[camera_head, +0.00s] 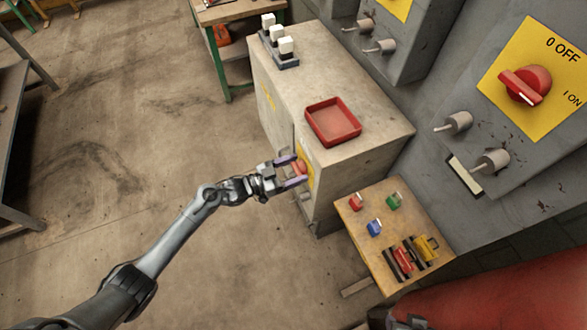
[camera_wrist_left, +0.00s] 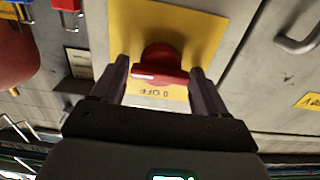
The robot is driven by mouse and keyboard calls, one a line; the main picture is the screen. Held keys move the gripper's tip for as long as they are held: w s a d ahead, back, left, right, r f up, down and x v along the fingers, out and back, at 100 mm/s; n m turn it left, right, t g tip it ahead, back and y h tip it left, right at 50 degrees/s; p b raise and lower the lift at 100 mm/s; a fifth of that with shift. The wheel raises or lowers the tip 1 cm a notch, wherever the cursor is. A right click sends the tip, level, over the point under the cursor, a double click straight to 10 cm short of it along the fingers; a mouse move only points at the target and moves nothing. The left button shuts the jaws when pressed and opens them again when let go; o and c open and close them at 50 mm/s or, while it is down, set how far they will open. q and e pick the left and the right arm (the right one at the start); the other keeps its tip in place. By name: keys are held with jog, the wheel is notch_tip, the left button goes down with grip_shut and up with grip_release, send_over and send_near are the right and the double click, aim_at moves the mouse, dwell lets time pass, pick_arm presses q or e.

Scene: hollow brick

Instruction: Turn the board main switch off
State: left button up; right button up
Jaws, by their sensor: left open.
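A red rotary switch (camera_wrist_left: 160,66) sits on a yellow plate (camera_wrist_left: 205,30) marked "0 OFF", on the front of the grey cabinet (camera_head: 375,105). My left gripper (camera_head: 295,168) is open at this switch. In the left wrist view, the fingers of my left gripper (camera_wrist_left: 160,76) stand on either side of the red knob; whether they touch it I cannot tell. Another red switch (camera_head: 526,84) sits on a yellow plate marked "0 OFF" and "I ON" on the right panel. My right gripper is not in view.
A red tray (camera_head: 333,121) and white-topped blocks (camera_head: 287,47) stand on the cabinet. A small wooden table (camera_head: 355,240) to its right holds coloured padlocks. A red cylindrical thing (camera_head: 500,300) is at the lower right. Floor left of the cabinet is clear.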

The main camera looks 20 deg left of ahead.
pick_arm(q)
jog(key=shift+c, duration=0.2)
jog(key=c, duration=0.6)
jog(key=shift+c, duration=0.2)
jog(key=shift+n, duration=0.3)
jog(key=n+p, duration=0.2)
jog(key=shift+w+r+n, duration=0.1)
jog(key=shift+r+n, duration=0.05)
jog(key=shift+n, duration=0.25)
jog(key=n+p, duration=0.1)
jog(key=n, duration=0.2)
jog(key=shift+n+p, duration=0.3)
jog(key=n+p, duration=0.1)
jog(key=n, duration=0.2)
jog(key=n+p, duration=0.1)
jog(key=n, duration=0.3)
jog(key=n+p, duration=0.1)
jog(key=n, duration=0.3)
jog(key=shift+w+a+f, duration=0.1)
jog(key=shift+a+f, duration=0.05)
jog(key=shift+f, duration=0.2)
